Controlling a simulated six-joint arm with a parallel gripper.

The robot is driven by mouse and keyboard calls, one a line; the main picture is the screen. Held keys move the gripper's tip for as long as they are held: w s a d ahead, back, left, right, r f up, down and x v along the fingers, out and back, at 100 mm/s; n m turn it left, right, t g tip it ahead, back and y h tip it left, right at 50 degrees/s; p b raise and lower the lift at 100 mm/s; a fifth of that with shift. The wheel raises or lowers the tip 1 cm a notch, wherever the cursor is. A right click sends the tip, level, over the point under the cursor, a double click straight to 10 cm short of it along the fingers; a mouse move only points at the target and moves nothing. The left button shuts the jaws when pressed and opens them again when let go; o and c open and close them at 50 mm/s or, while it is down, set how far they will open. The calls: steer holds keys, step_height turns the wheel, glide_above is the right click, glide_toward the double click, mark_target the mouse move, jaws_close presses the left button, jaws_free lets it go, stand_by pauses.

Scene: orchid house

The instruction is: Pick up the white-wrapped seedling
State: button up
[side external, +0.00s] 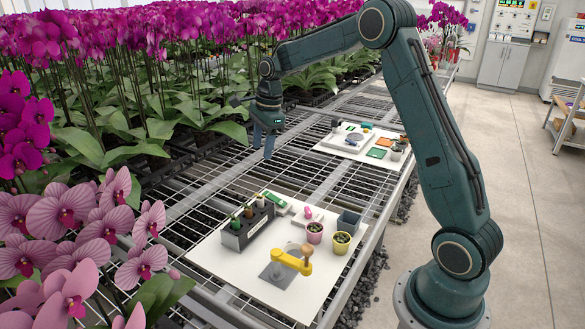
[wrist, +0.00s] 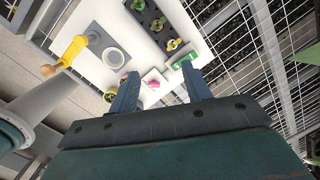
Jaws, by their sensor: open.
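A dark rack (side external: 236,238) stands on the near white board with several small plants upright in it. The rack (wrist: 147,13) also shows at the top of the wrist view, with leafy tops in its holes.
The near white board (side external: 215,258) also bears a yellow lever (side external: 291,262), a pink pot (side external: 314,233), a yellow pot (side external: 341,243), a blue-grey bin (side external: 348,221) and a green item (side external: 277,200). A second board (side external: 330,147) lies farther back. Tall orchids (side external: 120,100) crowd the left.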

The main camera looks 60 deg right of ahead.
steer(key=w+d+f+m, duration=0.2)
steer(key=d+f+m, duration=0.1)
steer(key=f, duration=0.3)
steer(key=shift+w+d+m+g, duration=0.3)
steer(key=shift+w+d, duration=0.05)
steer(key=shift+d, duration=0.05)
glide_above(260, 198)
steer(key=shift+s+d+f, duration=0.15)
steer(key=shift+f, duration=2)
steer(key=shift+s+d+f, duration=0.1)
steer(key=shift+d+f, duration=0.05)
steer(key=shift+f, duration=1.95)
steer(key=shift+w+a+f, duration=0.1)
steer(key=shift+f, duration=1.2)
steer(key=shift+w+a+f, duration=0.1)
steer(key=shift+f, duration=1.15)
steer(key=c, duration=1)
